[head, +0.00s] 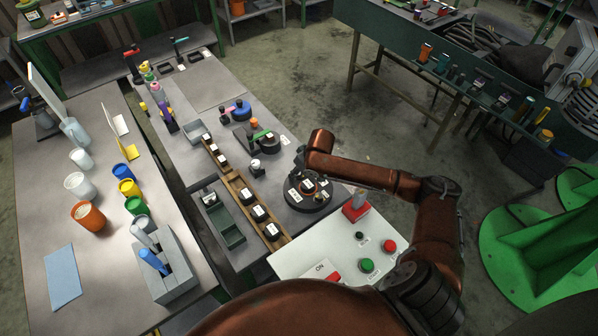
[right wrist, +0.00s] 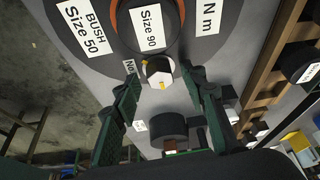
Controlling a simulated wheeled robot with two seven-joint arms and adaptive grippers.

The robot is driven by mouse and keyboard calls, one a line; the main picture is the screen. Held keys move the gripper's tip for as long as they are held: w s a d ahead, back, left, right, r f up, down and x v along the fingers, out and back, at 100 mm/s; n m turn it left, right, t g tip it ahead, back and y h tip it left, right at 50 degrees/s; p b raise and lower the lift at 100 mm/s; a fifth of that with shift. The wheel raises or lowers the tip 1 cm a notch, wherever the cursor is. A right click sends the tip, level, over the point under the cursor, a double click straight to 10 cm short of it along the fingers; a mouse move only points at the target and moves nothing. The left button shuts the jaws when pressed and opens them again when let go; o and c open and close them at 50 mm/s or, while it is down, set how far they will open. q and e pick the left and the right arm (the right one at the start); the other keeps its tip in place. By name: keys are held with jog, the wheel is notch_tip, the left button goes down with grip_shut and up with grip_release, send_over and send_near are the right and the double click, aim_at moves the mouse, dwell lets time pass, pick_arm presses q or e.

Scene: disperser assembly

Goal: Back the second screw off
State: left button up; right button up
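The dark round disperser plate (head: 300,203) lies on the grey bench; an orange-rimmed hub labelled "Size 90" is at its middle. In the right wrist view the plate (right wrist: 100,58) fills the top. A small hexagonal piece (right wrist: 158,70) with a white face and a yellow mark, apparently a screw head, is close to the plate's edge. My right gripper (right wrist: 161,80) has its green fingers apart, one on each side of this piece, with gaps visible. In the head view my right arm reaches over the plate's far side; its fingertips are hard to make out. My left gripper is not in view.
A white control panel (head: 290,262) with red and green buttons is in front of the plate. A wooden rack (head: 240,190) of labelled black blocks stands left of it. A black cylinder (right wrist: 168,128) sits beyond the gripper. The left table (head: 103,265) holds cups.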

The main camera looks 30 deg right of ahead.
jog(key=shift+c, duration=0.7)
grip_shut()
